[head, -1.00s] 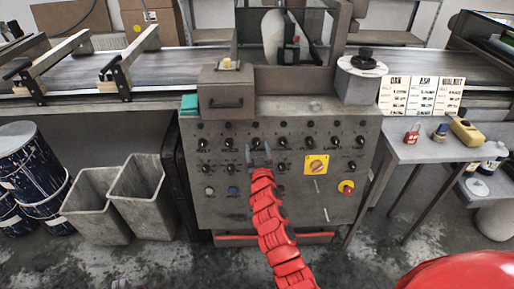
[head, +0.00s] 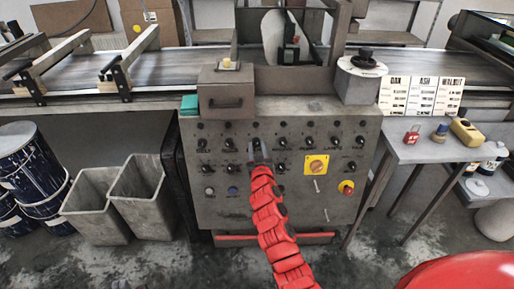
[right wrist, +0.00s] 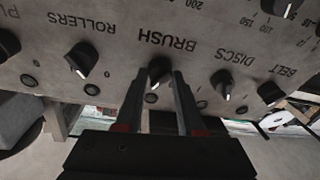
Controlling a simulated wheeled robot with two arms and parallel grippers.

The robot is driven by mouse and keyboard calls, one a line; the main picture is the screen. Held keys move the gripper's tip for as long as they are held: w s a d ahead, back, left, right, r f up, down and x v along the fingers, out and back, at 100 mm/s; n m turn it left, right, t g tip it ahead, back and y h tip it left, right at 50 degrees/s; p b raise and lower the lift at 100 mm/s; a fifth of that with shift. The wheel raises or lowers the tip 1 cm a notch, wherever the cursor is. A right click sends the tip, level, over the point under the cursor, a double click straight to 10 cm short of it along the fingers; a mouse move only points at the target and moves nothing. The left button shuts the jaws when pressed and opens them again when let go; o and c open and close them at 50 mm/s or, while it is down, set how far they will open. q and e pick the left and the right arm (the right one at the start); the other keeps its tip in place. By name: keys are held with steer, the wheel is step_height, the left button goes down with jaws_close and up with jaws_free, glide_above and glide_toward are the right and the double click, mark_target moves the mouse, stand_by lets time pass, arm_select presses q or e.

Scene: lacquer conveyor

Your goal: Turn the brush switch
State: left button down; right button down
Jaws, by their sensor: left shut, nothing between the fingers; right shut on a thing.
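The brush switch (right wrist: 160,68) is a black rotary knob beside the upside-down label BRUSH in the right wrist view. A pale pointer mark shows on its lower edge in that view. It sits on the grey control panel (head: 222,213). My right gripper (head: 257,151), at the end of the red arm, is at the panel's upper knob row. In the right wrist view its fingers (right wrist: 163,78) are shut on the knob, one on each side, and hide part of it in the head view. My left gripper is not in view.
Neighbouring knobs are close by: the rollers knob (right wrist: 81,57) and the discs knob (right wrist: 222,82). Grey bins (head: 97,207) stand left.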

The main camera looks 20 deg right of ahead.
steer(key=n+p, duration=0.1)
steer(key=n, duration=0.1)
steer(key=n+y+p, duration=0.1)
steer(key=n+p, duration=0.3)
steer(key=shift+r+g, duration=0.3)
steer(key=n+y+p, duration=0.1)
steer(key=n+p, duration=0.2)
steer(key=shift+n, duration=0.4)
steer(key=shift+f+n+g+p, duration=0.15)
steer(key=shift+n+g+p, duration=0.25)
steer(key=shift+n+p, duration=1)
steer(key=shift+d+n, duration=0.1)
steer(key=shift+n, duration=0.2)
steer(key=c, duration=0.5)
jaws_free()
steer(key=shift+s, duration=0.1)
